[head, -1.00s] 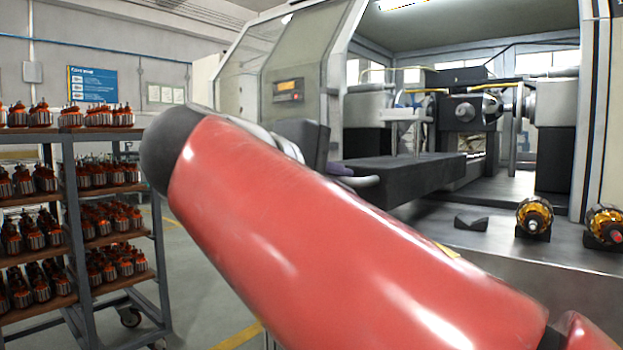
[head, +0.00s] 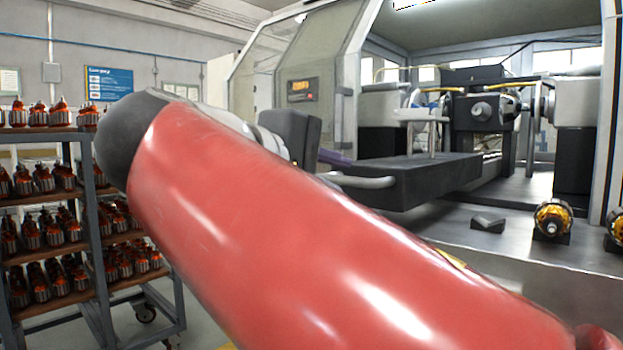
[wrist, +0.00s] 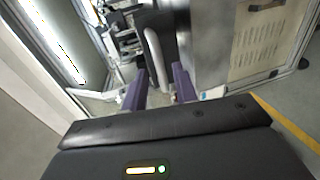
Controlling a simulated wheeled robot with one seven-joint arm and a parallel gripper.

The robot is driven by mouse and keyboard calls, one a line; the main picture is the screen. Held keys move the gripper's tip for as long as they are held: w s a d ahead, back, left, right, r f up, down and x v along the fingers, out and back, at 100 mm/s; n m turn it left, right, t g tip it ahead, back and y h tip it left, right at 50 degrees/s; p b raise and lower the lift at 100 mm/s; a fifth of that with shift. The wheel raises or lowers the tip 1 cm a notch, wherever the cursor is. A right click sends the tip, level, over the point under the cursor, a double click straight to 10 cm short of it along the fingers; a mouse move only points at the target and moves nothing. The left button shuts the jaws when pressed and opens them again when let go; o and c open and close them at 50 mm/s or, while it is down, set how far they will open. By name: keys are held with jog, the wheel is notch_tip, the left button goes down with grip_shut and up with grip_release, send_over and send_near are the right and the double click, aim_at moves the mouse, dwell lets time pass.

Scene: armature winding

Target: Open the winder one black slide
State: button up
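The winder's black slide (head: 400,182) is a long dark block projecting from the machine's opening, with a pale grey bar handle (head: 358,181) at its near end. In the wrist view the black slide (wrist: 158,22) and its handle (wrist: 155,55) lie straight ahead. My gripper (wrist: 160,78) has two purple fingers set apart, with the handle's near end appearing between them. Whether the fingers touch the handle I cannot tell. In the head view my red arm hides most of my gripper; a purple finger shows (head: 335,158) close beside the handle.
Racks of armatures (head: 60,180) stand at the left. A grey ledge (head: 490,255) holds a black cradle (head: 487,223) and a copper-wound armature (head: 552,218). A glazed machine door (head: 315,65) stands behind my gripper. A cabinet (wrist: 265,45) is at right in the wrist view.

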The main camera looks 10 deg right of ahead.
jog(key=shift+v, duration=1.7)
jog(key=s+d+f+g+y, duration=0.1)
jog(key=d+f+y, duration=0.15)
jog(key=f, duration=0.75)
jog(key=d+f+g+y, duration=0.2)
jog(key=d+f, duration=0.2)
jog(key=f, duration=0.5)
jog(key=s+f+m+y, duration=0.3)
jog(key=f+y, duration=0.1)
jog(key=f, duration=0.6)
jog(key=s+f+m+g+y, duration=0.1)
jog(key=s+f+m+y, duration=0.2)
jog(key=f, duration=0.7)
jog(key=shift+s+d+f+m+y, duration=0.15)
jog(key=shift+s+d+m+y, duration=0.25)
jog(key=shift+s+m, duration=0.3)
jog(key=shift+w, duration=0.1)
